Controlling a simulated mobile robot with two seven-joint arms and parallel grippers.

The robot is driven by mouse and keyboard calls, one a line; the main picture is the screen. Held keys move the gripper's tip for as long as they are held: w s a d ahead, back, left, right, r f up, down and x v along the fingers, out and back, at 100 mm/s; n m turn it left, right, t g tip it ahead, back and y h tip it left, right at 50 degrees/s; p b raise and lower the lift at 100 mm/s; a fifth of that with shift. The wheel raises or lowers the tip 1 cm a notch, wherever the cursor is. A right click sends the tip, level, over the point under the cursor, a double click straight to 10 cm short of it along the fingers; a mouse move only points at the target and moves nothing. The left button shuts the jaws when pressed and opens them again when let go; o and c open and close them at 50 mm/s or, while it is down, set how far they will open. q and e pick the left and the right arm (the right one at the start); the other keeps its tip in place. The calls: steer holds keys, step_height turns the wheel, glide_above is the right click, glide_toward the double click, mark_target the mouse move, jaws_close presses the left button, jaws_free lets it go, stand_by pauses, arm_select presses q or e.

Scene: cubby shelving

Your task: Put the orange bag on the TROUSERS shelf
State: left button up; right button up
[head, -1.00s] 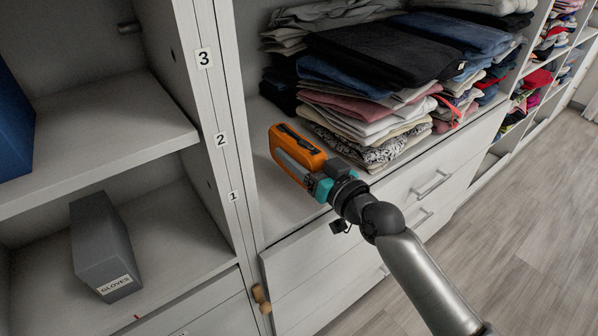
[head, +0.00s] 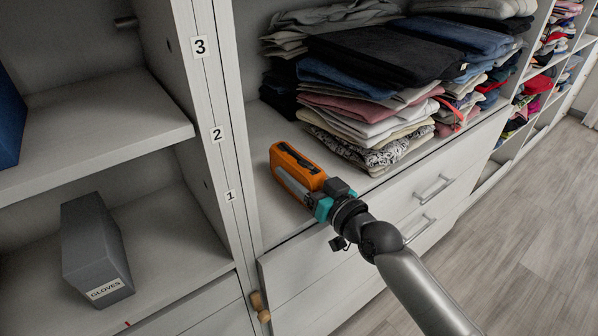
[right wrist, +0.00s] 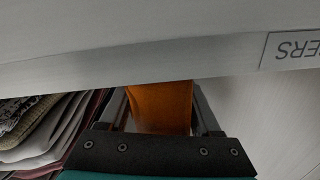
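The orange bag (head: 290,160) is held between the two fingers of my right gripper (head: 300,178) in the head view. In the right wrist view the bag (right wrist: 160,106) fills the space between the dark fingers. The bag is over the bare left part of the shelf (head: 270,205) with folded trousers; I cannot tell whether it touches the board. In the right wrist view a pale board crosses above the bag and carries a label (right wrist: 291,50), upside down and cut off, ending in "ERS". My left gripper is not in view.
A tall stack of folded clothes (head: 375,100) stands to the right of the bag. A grey upright (head: 215,120) with numbers 1 to 3 is on its left. A grey GLOVES box (head: 95,245) sits in the left cubby. Drawers (head: 400,215) are below.

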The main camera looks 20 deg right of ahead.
steer(key=o, duration=0.4)
steer(key=shift+o, duration=0.2)
steer(key=shift+r, duration=0.1)
arm_select(q)
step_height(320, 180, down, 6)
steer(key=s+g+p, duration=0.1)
steer(key=p, duration=0.2)
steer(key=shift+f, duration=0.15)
arm_select(e)
steer(key=v, duration=1.2)
